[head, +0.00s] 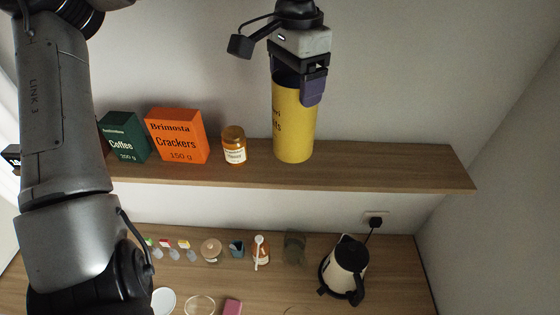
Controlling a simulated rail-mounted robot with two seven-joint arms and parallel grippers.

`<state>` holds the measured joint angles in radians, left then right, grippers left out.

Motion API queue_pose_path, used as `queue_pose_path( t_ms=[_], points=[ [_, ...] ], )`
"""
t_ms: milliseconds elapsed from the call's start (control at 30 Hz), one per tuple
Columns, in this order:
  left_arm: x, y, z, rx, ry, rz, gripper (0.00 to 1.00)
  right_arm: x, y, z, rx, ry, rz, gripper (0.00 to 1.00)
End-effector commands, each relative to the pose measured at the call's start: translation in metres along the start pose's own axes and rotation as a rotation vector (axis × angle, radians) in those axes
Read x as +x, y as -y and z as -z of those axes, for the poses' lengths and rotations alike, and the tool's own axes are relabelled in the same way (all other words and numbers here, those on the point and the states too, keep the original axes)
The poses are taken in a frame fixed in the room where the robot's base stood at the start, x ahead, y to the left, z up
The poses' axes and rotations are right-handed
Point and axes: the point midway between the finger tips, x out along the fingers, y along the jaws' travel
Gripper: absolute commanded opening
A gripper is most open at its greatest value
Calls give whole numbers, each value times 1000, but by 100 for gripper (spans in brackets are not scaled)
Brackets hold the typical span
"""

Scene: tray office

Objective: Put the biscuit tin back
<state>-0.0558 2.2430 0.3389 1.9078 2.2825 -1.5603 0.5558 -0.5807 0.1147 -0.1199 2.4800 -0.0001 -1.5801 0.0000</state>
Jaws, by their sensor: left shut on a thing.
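The biscuit tin (293,125) is a tall yellow cylinder with dark lettering, partly turned out of sight. It is upright at the right part of the wooden wall shelf (400,168). Its base appears at the shelf's top surface; I cannot tell whether it rests there or hangs just above. My left gripper (302,85) comes down from above and is shut on the tin's upper end. One purple finger shows on the near right side of the rim; the other finger is hidden. My right gripper is not in view.
Left of the tin stand an amber jar (234,150), an orange crackers box (178,137) and a green coffee box (125,138). The shelf is clear to the tin's right. Below, a counter (400,290) holds a kettle (345,265) and several small jars and dishes.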

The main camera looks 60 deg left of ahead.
Motion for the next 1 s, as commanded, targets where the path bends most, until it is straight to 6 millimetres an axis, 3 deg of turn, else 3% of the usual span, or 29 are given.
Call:
queue_pose_path(
  t_ms=[200, 367, 800, 1000],
  points=[
    [1, -32, 17, 156, 2, 0, 42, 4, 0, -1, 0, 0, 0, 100],
    [4, -36, 22, 201, 1, -4, 42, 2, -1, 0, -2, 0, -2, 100],
    [50, 44, 31, 207, 0, -7, 42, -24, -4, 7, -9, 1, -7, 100],
    [66, 66, 34, 208, 0, -4, 42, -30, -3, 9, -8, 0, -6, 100]
  ],
)
